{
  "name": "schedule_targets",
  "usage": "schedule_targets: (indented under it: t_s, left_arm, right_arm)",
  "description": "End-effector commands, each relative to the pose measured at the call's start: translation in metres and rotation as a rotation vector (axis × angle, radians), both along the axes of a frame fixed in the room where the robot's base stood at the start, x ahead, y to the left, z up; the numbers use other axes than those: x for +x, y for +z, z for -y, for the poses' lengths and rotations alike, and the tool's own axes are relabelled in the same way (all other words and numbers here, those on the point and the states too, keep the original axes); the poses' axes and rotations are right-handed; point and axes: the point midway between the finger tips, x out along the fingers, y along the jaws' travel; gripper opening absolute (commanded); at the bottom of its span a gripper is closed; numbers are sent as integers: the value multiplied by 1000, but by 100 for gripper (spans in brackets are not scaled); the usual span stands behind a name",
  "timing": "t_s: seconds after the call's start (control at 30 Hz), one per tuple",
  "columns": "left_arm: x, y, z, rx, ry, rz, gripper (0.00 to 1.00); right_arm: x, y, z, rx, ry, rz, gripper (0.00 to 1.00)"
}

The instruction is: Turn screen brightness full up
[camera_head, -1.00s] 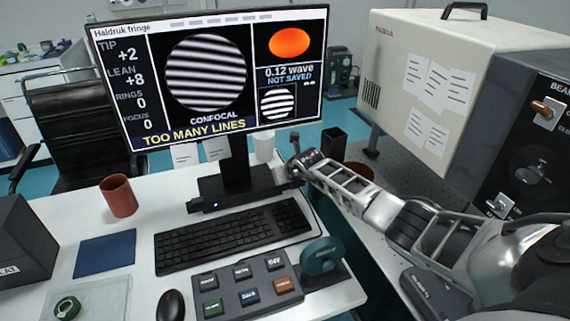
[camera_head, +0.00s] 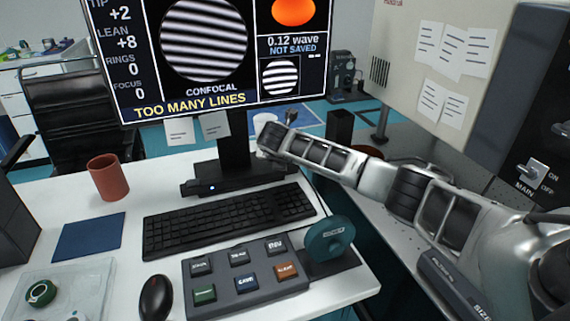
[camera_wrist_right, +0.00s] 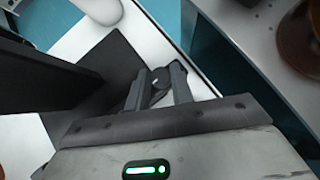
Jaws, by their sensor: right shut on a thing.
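The monitor (camera_head: 200,60) shows striped fringe pictures and the words "TOO MANY LINES". It stands on a black foot (camera_head: 225,182) on the white desk. My right gripper (camera_head: 270,142) is at the right of the stand, behind the keyboard; its fingertips are hard to make out in the head view. In the right wrist view, its two fingers (camera_wrist_right: 158,80) are shut on a small dark round knob (camera_wrist_right: 160,84), beside the dark stand foot (camera_wrist_right: 108,70). The knob is hidden in the head view. My left gripper is out of view.
The keyboard (camera_head: 215,218), button box (camera_head: 245,278), teal wheel (camera_head: 328,240) and mouse (camera_head: 155,298) lie in front. A red-brown mug (camera_head: 107,177) stands left. A white cup (camera_head: 264,121) is close behind my gripper. A gap separates the desk from the optical table at right.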

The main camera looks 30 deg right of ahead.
Motion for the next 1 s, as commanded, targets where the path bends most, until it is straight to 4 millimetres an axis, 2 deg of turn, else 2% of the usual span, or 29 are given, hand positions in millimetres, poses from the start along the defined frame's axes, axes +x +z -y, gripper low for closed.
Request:
schedule_targets:
  t_s: [0.37,0.4,0.47,0.8,1.0]
  left_arm:
    - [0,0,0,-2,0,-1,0]
    - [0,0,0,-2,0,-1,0]
    - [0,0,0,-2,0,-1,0]
    - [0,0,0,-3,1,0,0]
    - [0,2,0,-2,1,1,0]
  right_arm:
    - [-2,-3,-1,3,-6,-10,0]
    - [-2,-3,-1,3,-6,-10,29]
    - [-2,-3,-1,2,-6,-9,45]
    - [-1,1,-2,1,-3,-3,45]
    - [-13,18,-13,1,0,-1,45]
